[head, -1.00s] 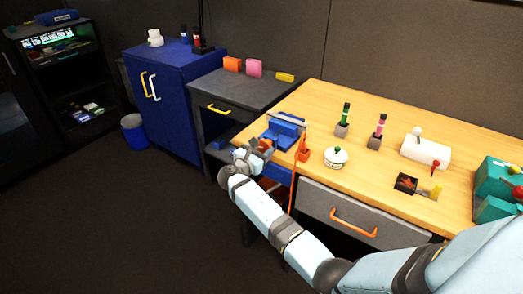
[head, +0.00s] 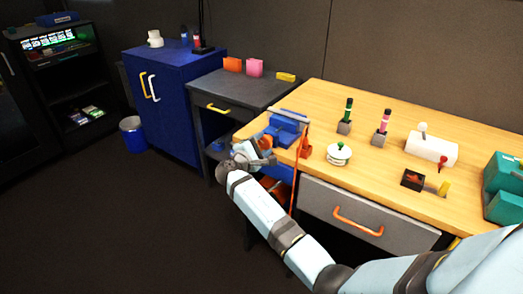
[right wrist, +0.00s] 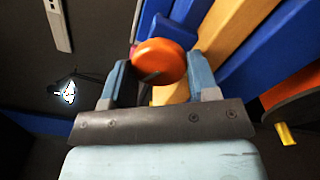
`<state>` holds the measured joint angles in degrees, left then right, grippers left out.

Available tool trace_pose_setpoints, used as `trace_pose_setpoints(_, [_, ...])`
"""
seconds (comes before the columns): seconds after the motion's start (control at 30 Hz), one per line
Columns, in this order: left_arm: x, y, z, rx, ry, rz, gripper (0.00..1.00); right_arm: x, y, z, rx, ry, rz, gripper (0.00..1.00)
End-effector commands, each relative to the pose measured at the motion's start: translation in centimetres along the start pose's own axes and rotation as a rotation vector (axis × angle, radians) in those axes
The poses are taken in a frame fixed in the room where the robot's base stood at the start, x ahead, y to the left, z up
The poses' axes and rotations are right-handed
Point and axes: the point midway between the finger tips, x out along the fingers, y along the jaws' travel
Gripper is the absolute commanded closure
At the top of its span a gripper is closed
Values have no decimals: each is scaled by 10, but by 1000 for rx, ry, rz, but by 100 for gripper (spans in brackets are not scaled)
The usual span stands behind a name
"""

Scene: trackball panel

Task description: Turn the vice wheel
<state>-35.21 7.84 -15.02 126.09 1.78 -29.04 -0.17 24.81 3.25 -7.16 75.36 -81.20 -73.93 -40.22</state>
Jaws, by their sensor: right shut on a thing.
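The blue vice (head: 284,129) sits at the left end of the wooden workbench top. Its orange wheel (right wrist: 160,60) shows in the right wrist view as a round disc between my two blue fingers. My right gripper (right wrist: 160,68) is shut on this wheel. In the head view my right gripper (head: 264,154) is at the vice's near left side, at the bench's edge, and hides most of the wheel. My left gripper is not in view.
Right of the vice, the workbench (head: 310,122) holds a white round pot (head: 339,154), two upright handles on grey blocks, a white lever box (head: 430,149) and a teal machine (head: 504,187). A drawer with an orange handle (head: 357,221) is below. Open floor lies left.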

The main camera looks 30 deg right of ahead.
Motion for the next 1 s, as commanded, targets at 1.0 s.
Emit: trace_pose_setpoints(1.0, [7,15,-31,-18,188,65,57,0,0,0,515,1,-1,69])
